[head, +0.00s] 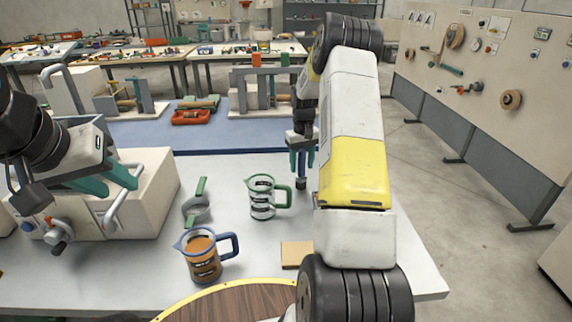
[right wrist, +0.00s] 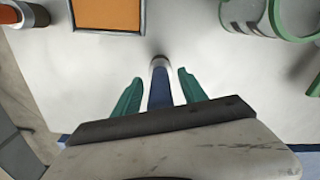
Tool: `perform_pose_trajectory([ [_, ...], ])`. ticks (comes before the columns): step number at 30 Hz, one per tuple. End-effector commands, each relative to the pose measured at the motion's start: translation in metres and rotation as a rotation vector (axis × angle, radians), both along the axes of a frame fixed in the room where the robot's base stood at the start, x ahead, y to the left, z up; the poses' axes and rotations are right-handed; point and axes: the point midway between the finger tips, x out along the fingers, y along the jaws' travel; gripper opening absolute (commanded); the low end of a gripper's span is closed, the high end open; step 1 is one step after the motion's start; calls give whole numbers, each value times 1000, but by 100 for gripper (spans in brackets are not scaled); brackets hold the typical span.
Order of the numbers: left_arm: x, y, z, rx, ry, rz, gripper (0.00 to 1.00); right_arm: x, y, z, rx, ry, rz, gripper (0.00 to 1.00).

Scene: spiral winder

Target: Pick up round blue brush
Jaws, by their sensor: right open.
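The round blue brush (right wrist: 160,88) has a blue handle and a silver band. In the right wrist view it lies between the green fingers of my right gripper (right wrist: 160,76), with a gap on each side. In the head view the brush (head: 301,183) stands about upright on the table, its dark lower end showing below my right gripper (head: 302,163). The gripper is open around it and hides its upper part. My left gripper (head: 108,182) is open and empty at the far left, in front of a beige machine.
An orange-tan square (head: 296,254) lies nearer. The beige machine (head: 150,190) fills the left side.

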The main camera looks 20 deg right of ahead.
Motion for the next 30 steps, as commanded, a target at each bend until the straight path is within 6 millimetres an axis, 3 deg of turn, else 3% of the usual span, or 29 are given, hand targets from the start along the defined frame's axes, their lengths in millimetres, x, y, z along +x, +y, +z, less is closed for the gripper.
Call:
perform_pose_trajectory([
  [6, 0, 0, 0, 0, 0, 0, 36, 0, 0, 0, 0, -1, 0, 48],
  [12, 0, 0, 0, 0, 0, 0, 36, 0, 0, 0, 0, -1, 0, 8],
  [14, 0, 0, 0, 0, 0, 0, 36, 0, 0, 0, 0, -1, 0, 0],
  [24, 0, 0, 0, 0, 0, 0, 36, 0, 0, 1, -1, -2, 0, 0],
  [30, 0, 0, 0, 0, 0, 0, 36, 1, 0, 15, -1, -3, 0, 0],
])
